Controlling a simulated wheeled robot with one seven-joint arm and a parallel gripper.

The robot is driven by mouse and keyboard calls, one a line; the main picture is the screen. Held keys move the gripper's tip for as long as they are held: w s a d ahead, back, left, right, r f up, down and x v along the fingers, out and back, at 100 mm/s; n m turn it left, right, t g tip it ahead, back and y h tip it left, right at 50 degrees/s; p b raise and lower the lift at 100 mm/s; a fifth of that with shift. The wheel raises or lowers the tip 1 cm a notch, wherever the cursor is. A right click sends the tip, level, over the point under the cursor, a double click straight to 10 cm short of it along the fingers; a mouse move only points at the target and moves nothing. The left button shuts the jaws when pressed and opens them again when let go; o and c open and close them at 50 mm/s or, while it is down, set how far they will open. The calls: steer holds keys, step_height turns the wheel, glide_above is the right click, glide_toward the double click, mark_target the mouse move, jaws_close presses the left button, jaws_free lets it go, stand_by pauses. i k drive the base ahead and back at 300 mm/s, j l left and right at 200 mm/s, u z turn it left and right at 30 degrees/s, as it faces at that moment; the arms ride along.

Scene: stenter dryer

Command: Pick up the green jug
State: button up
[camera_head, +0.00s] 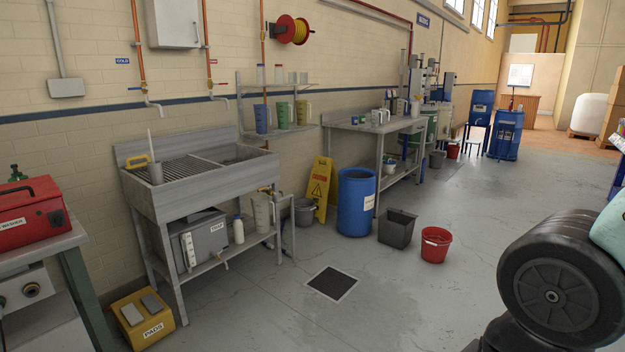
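The green jug (283,116) stands upright on the lower board of a wall shelf (274,133) above and behind the right end of the steel sink. A blue jug (262,119) stands to its left and a yellow-olive jug (302,113) to its right, both close by. My gripper is not in view; only a dark round part of my own arm shows at the lower right, far from the shelf.
The steel sink (148,198) stands below the shelf. A yellow floor sign (320,190), blue drum (355,203), grey bin (397,227) and red bucket (435,245) stand on the floor. A floor drain (332,284) lies in front. Open floor extends to the right.

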mark_target(283, 107)
steer(key=i+j+u, duration=0.1)
steer(key=i, duration=1.75)
steer(key=i+u, duration=0.15)
steer(key=i, duration=0.75)
steer(key=i+l, duration=0.1)
steer(key=i, duration=0.8)
steer(key=i+l+u, duration=0.15)
steer(key=i, duration=0.8)
steer(key=i+l+u, duration=0.15)
steer(key=i+u, duration=0.2)
steer(key=i, duration=0.15)
steer(key=i+l+u, duration=0.7)
steer(key=i, duration=0.2)
